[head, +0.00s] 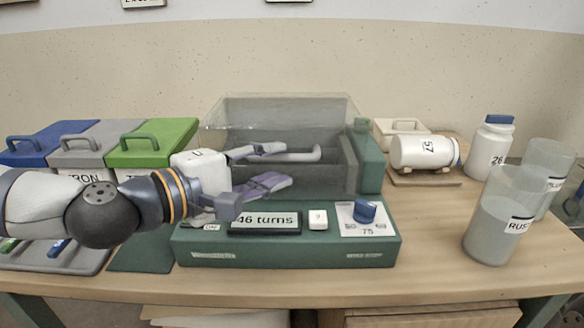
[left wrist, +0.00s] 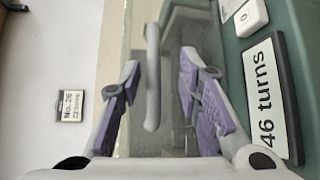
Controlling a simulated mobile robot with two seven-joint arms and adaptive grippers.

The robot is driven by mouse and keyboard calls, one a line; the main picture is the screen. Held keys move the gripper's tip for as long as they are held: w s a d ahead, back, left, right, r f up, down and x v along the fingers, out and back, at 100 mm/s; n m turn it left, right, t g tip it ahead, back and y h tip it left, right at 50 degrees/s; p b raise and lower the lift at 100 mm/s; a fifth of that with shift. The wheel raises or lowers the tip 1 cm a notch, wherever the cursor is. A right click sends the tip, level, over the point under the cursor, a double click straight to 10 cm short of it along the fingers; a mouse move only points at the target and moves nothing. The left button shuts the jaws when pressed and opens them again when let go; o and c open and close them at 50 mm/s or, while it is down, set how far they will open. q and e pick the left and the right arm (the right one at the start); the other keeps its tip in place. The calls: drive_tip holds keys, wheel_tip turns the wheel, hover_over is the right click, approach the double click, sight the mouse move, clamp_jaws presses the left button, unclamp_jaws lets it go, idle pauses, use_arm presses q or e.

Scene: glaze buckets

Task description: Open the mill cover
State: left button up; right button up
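The mill has a green base (head: 290,244) and a clear, box-shaped cover (head: 285,108), which is down over a grey chamber. A pale grey bar handle (head: 308,156) is on the cover's front and also shows upright in the left wrist view (left wrist: 152,85). My left gripper (head: 284,166) is in front of the cover with its purple-padded fingers apart. In the left wrist view the handle shows between the open fingers (left wrist: 160,64), with gaps on both sides. I cannot tell how deep it sits between them. My right gripper is in no view.
The mill's panel has a "46 turns" display (head: 264,222), a white button (head: 318,219) and a blue knob (head: 364,211). Lidded bins (head: 150,150) stand left. A white jar (head: 424,153) lies right, near a blue-capped bottle (head: 490,148) and clear buckets (head: 499,225).

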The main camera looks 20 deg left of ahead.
sight(281, 158)
use_arm(q)
drive_tip(key=x, duration=0.2)
drive_tip(key=shift+w+d+r, duration=0.1)
drive_tip(key=shift+w+d, duration=0.1)
drive_tip(key=shift+w, duration=0.1)
drive_tip(key=shift+w+d+r, duration=0.15)
drive_tip(key=shift+w, duration=0.2)
clamp_jaws()
